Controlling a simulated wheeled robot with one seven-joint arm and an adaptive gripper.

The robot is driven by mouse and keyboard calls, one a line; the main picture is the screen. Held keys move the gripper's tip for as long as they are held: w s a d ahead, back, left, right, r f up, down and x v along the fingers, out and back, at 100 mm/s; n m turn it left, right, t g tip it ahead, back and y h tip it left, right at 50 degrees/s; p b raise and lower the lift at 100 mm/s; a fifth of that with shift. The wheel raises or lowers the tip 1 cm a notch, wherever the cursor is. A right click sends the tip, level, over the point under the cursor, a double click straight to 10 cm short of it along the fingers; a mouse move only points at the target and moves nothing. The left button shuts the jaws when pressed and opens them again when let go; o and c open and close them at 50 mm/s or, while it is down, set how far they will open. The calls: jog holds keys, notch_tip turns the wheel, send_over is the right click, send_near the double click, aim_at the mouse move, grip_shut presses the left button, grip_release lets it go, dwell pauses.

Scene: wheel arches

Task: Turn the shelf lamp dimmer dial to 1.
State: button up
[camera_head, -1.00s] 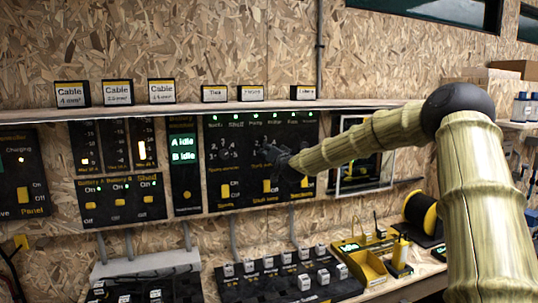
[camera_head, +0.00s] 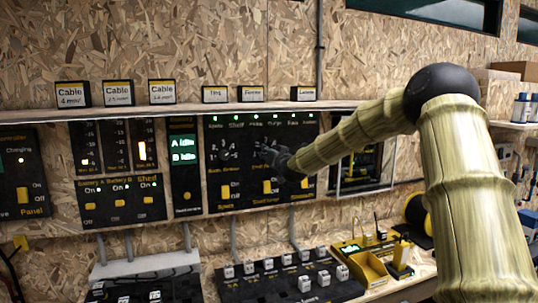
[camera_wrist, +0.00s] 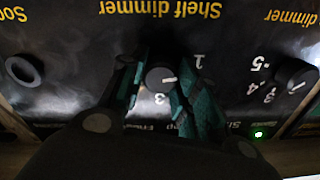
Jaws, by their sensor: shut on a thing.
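The dimmer dial (camera_wrist: 157,79) is a small dark knob with a white mark, under an upside-down "Shelf dimmer" label in the wrist view. Its mark points right, a little below the printed 1. A 3 shows on the other side of the dial; other numbers are hidden by my fingers. My gripper (camera_wrist: 165,88) has a finger on each side of the dial and is shut on it. In the head view my gripper (camera_head: 277,157) is at the dark panel (camera_head: 240,187) and covers the dial.
In the wrist view another numbered dial (camera_wrist: 293,74) sits to the right and a round knob (camera_wrist: 25,70) to the left. Yellow switches (camera_head: 225,191) line the panel's lower part. The wooden shelf (camera_head: 200,108) runs above; a bench with boxes of small blocks lies below.

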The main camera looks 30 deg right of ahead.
jog(key=shift+f, duration=0.1)
jog(key=o, duration=1.1)
jog(key=shift+d, duration=0.1)
jog(key=shift+c, duration=0.2)
jog(key=shift+s, duration=0.1)
jog(key=v, duration=1.1)
jog(key=shift+s, duration=0.35)
